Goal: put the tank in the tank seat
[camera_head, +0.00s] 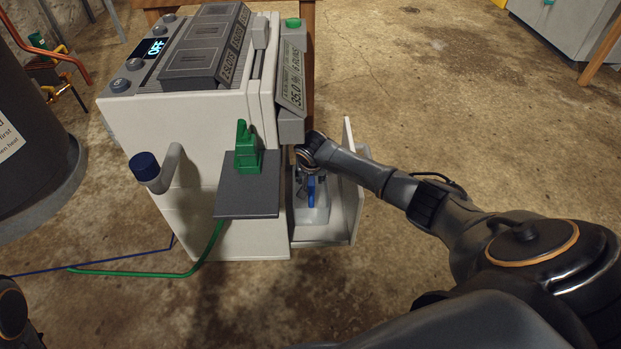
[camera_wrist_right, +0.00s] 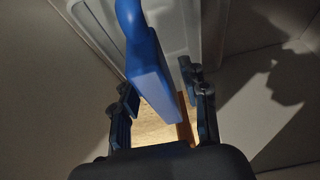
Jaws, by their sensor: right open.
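The tank (camera_head: 318,213) is a pale translucent container with a blue handle (camera_head: 311,190). It stands upright in the open bay, which looks like the tank seat (camera_head: 343,238), at the lower right side of the white machine. I cannot tell whether it is fully seated. My right gripper (camera_head: 309,172) reaches in from the right, just above the tank. In the right wrist view the handle (camera_wrist_right: 150,68) runs between the open fingers (camera_wrist_right: 158,88), and part of the pale tank body (camera_wrist_right: 192,22) shows behind it. My left gripper is out of view.
The white machine (camera_head: 185,118) has a grey side shelf (camera_head: 247,203) holding a green piece (camera_head: 246,155), close left of the bay. A blue-capped spout (camera_head: 146,168) sticks out at left. A green hose (camera_head: 150,271) lies on the floor.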

